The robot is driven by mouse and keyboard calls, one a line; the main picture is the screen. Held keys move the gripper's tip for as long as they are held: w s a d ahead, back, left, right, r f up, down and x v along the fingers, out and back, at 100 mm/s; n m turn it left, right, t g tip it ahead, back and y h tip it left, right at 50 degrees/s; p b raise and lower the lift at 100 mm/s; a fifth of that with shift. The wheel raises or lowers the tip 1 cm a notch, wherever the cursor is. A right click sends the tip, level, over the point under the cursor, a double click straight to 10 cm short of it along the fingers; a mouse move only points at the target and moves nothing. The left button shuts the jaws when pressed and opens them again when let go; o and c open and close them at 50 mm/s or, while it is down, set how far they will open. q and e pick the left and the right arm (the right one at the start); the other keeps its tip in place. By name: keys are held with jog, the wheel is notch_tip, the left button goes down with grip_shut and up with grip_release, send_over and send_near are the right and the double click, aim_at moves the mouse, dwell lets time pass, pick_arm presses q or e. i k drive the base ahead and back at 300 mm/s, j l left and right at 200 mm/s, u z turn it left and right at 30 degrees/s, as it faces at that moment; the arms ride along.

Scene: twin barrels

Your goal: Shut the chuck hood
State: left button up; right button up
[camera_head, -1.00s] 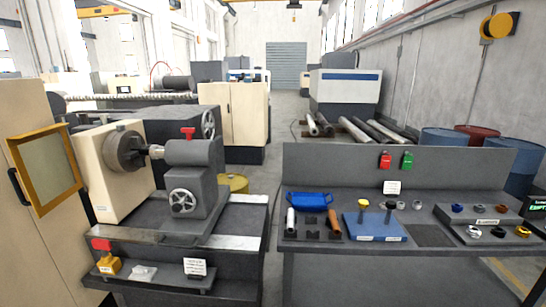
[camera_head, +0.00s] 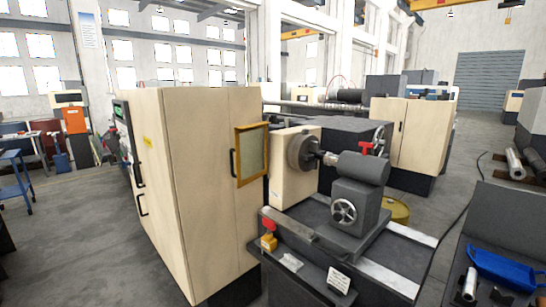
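The chuck hood (camera_head: 252,154) is an orange-yellow frame with a clear pane and a dark handle on its left side. It stands swung out to the left of the lathe, beside the tall beige cabinet, so the chuck (camera_head: 302,152) is uncovered. The chuck is a dark round disc on the cream headstock (camera_head: 292,182). The grey tailstock (camera_head: 358,190) with a handwheel stands to its right. Neither of my grippers is in the head view.
The tall beige cabinet (camera_head: 200,185) fills the space left of the lathe. A workbench (camera_head: 500,235) with a blue tray (camera_head: 502,268) is at the lower right. The grey floor (camera_head: 85,235) at left is open, with a blue cart (camera_head: 15,180) at the far left. A yellow barrel (camera_head: 397,210) stands behind the lathe.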

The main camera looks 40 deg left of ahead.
aim_at(241, 183)
jog(key=j+z, duration=0.15)
jog(key=j, duration=4.65)
jog(key=k, duration=0.05)
